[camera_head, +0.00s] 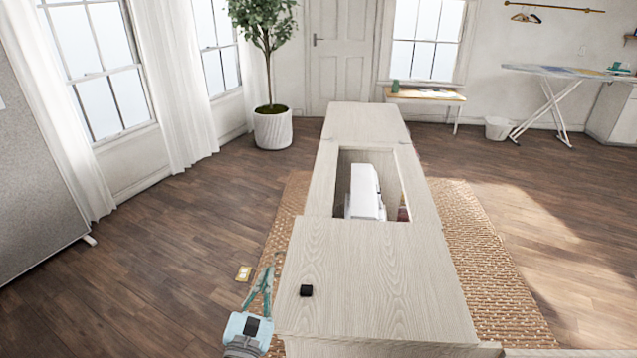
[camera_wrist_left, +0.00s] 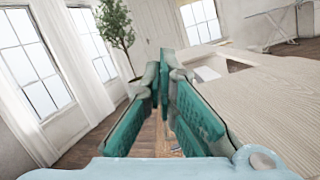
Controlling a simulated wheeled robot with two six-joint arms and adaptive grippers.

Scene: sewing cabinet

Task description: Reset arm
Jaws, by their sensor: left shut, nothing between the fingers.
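My left gripper (camera_head: 270,272) has teal fingers and a pale blue body. It is at the left side of the pale wooden sewing cabinet (camera_head: 370,290), near its front left edge, apart from anything it could hold. In the left wrist view the fingers of the left gripper (camera_wrist_left: 165,75) come together at their tips with nothing between them. My right gripper is not in view.
A small black object (camera_head: 306,290) lies on the cabinet top. A white machine (camera_head: 365,192) sits in the cabinet's opening. A woven rug (camera_head: 490,265) lies under the cabinet. A potted tree (camera_head: 273,128) stands behind; wooden floor at left is mostly clear.

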